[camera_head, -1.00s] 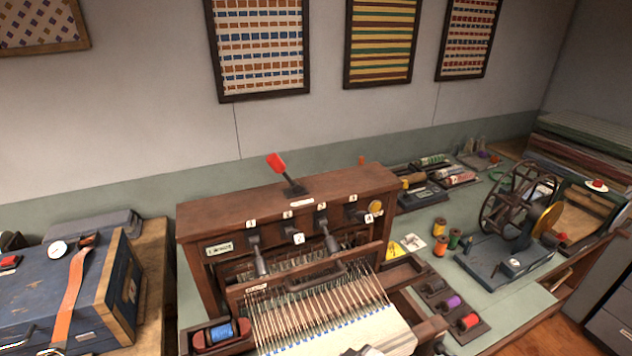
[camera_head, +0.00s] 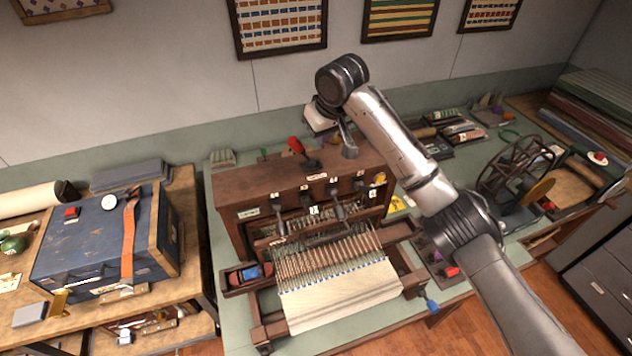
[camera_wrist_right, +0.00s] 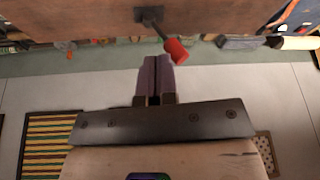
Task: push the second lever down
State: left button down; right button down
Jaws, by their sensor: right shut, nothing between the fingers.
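The wooden loom box (camera_head: 232,190) stands on the bench with a row of small numbered dark levers on its front. The second lever (camera_head: 312,208) from the left looks short; the first lever (camera_head: 278,221) and third lever (camera_head: 338,208) hang lower. A red-handled lever (camera_head: 296,146) stands tilted on the box top. My right gripper (camera_head: 349,151) is over the top of the box, to the right of the red handle. In the right wrist view its fingers (camera_wrist_right: 155,78) are shut and empty, near the red handle (camera_wrist_right: 176,50). My left gripper is out of view.
My right arm crosses the right part of the head view and hides some of the bench. A blue case (camera_head: 85,250) stands on a table at left. A spinning wheel (camera_head: 515,168) stands at right. Warp threads and cloth (camera_head: 340,290) lie before the levers.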

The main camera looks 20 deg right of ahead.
notch_tip(320, 180, down, 3)
jog(key=d+m+g, duration=0.1)
jog(key=m+g, duration=0.1)
jog(key=g+y+p, duration=0.1)
jog(key=p, duration=0.3)
send_near(309, 204)
notch_tip(309, 204, down, 5)
jog(key=w+d, duration=0.2)
jog(key=shift+s+a+f, duration=0.25)
jog(key=shift+a+f, duration=0.4)
jog(key=shift+f, duration=0.15)
jog(key=shift+a, duration=0.1)
